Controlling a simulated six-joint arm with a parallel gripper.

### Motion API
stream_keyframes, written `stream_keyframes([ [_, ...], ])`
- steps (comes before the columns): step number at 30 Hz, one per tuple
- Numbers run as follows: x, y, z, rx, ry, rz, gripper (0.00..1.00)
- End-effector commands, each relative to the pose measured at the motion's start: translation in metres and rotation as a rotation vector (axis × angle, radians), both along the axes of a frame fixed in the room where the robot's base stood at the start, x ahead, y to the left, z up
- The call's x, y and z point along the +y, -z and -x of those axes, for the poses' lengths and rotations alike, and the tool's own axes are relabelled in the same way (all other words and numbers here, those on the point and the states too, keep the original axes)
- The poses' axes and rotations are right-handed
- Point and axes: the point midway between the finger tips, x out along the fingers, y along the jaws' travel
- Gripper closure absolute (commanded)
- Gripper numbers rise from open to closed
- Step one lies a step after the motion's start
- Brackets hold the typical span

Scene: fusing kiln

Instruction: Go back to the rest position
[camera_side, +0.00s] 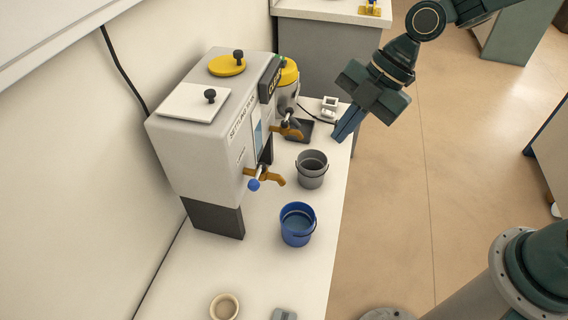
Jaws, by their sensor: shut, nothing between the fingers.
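My gripper (347,124) is at the upper right of the side view, its dark blue-green fingers pointing down and to the left. The fingers are shut with nothing between them. They hang near the right edge of the white counter (262,278), above and to the right of the grey bucket. The gripper appears apart from everything on the counter, though its exact height is hard to tell.
A grey tank (195,142) with brass taps (268,176) stands on the counter. A grey bucket (312,172) and a blue bucket (297,226) stand before it. A yellow-topped container (288,84) is behind. A tape roll (224,307) lies at the front. Open floor (440,190) lies right.

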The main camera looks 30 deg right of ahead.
Motion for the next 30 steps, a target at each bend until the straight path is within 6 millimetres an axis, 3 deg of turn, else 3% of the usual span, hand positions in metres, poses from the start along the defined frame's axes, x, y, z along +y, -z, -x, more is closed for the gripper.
stream_keyframes([
  [3,-0.02,-0.021,0.01,0.023,0.161,0.019,1.0],
  [15,-0.084,-0.072,0.059,0.104,0.734,0.023,1.0],
  [30,-0.151,-0.104,0.14,0.178,1.488,-0.135,1.0],
])
